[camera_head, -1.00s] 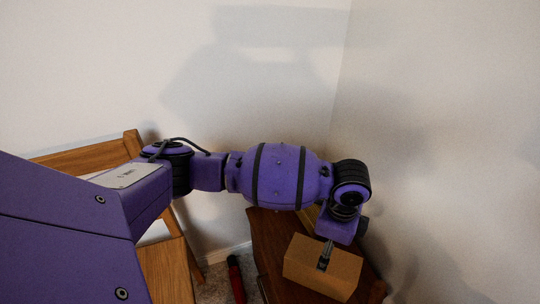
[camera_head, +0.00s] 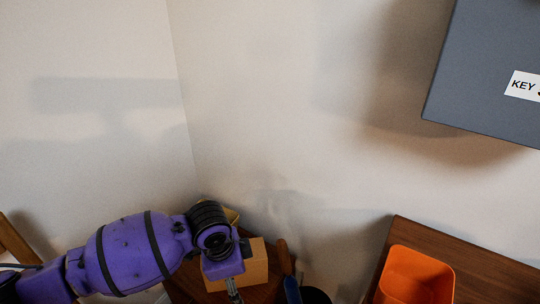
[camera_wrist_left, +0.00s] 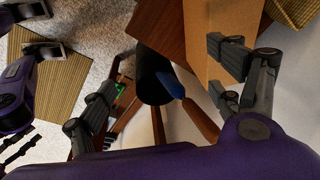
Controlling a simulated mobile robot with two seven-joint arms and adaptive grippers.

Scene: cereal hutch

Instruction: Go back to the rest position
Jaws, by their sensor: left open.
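My left arm comes in from the lower left in the head view. Its gripper (camera_head: 235,292) points down at the lower edge, in front of a tan box (camera_head: 257,268). In the left wrist view the fingers of this gripper (camera_wrist_left: 165,88) are spread apart with nothing held between them. The tan box (camera_wrist_left: 228,28) stands behind the right-hand finger there; I cannot tell whether they touch.
An orange bin (camera_head: 418,276) stands on a wooden top (camera_head: 490,276) at the lower right. A grey key box (camera_head: 480,60) hangs on the wall above. A black cylinder (camera_wrist_left: 151,72) and a blue-ended item (camera_wrist_left: 172,86) are beyond the fingers.

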